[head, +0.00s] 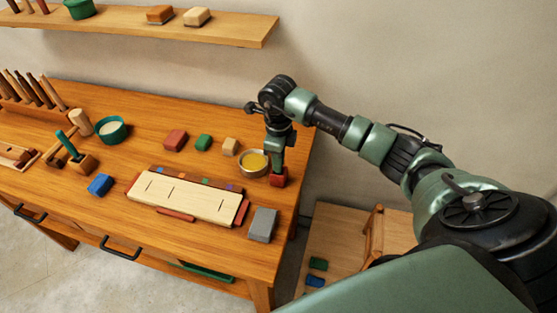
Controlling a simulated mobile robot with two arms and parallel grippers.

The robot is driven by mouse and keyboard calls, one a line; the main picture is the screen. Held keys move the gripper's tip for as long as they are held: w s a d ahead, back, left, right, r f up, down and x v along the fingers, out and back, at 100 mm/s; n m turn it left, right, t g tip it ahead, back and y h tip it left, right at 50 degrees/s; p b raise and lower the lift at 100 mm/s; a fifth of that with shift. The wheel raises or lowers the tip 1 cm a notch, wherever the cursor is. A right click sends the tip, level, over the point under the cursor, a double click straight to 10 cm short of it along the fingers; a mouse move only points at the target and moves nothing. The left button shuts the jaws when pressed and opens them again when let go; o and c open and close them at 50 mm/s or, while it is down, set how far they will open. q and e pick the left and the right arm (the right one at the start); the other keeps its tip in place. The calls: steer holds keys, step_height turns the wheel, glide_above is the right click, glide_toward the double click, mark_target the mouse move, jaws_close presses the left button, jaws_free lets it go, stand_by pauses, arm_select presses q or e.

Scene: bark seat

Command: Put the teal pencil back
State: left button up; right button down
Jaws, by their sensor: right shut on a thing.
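A slim teal stick (67,144), which looks like the teal pencil, stands tilted at a small wooden block (83,164) on the left of the workbench. I cannot tell how deep it sits in the block. My right gripper (277,170) points down at the bench's right end, far from the teal stick. It is shut on a small red block (278,181) at its fingertips, at or just above the bench top. The fingers hide part of the block. My left gripper is not in view.
A round dish with yellow content (254,163) stands close beside my right gripper. A long pale board (187,197), a grey block (263,225), a blue block (100,185) and a green bowl (111,129) are on the bench. A wall shelf (235,29) hangs above.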

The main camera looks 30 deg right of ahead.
steer(key=shift+f, duration=0.3)
steer(key=c, duration=1.3)
jaws_free()
steer(key=shift+b, duration=0.3)
step_height(320, 180, up, 7)
steer(key=shift+f+b, duration=0.1)
steer(key=shift+b, duration=1.05)
steer(key=shift+r, duration=0.5)
